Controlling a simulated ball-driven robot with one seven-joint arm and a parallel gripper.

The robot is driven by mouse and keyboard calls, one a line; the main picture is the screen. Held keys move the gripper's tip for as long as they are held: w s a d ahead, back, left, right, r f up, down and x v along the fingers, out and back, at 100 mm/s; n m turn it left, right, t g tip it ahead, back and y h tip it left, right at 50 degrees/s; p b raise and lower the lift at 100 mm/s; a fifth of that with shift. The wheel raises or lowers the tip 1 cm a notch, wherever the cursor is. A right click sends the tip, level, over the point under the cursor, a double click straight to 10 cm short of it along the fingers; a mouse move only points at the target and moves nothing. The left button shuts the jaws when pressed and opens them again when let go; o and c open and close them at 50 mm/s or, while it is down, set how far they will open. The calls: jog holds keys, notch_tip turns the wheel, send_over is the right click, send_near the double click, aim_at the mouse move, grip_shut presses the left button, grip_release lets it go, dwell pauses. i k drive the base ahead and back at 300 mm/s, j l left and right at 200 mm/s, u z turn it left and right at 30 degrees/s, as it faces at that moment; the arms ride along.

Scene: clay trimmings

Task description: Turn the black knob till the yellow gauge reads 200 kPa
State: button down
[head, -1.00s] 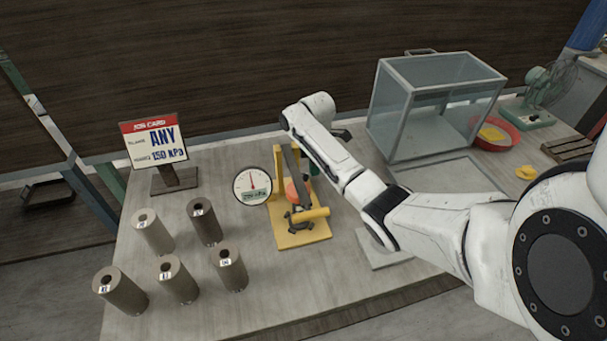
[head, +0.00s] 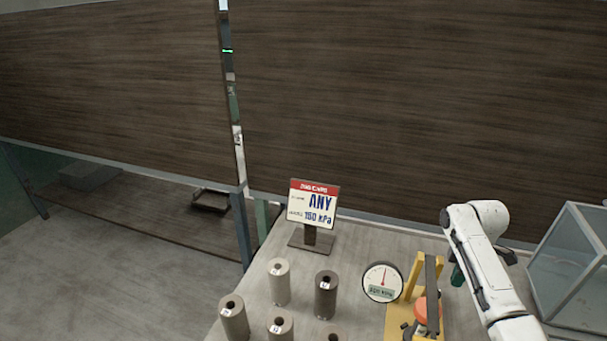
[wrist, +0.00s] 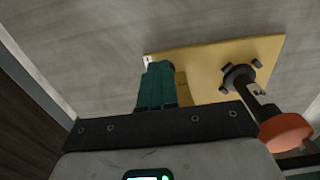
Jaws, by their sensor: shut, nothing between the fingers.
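The yellow press stand (head: 398,318) is at the lower right of the head view, with an orange round part on it. A round white gauge (head: 383,282) with a dark rim stands at its left; its red needle points about straight up, and its numbers are too small to read. A black lobed knob (wrist: 238,78) shows on the yellow plate in the wrist view; in the head view a dark knob (head: 408,330) is at the stand's front. My gripper (wrist: 155,70) has teal fingers, shut and empty, over the plate's left end, apart from the knob. In the head view it (head: 457,275) is right of the stand.
Several grey and brown cylinders (head: 325,295) stand left of the gauge. A clear-walled box (head: 575,270) is at the right. The bench between card and box is mostly clear.

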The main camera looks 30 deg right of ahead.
aim_at(432, 319)
jog(key=k+j, duration=0.8)
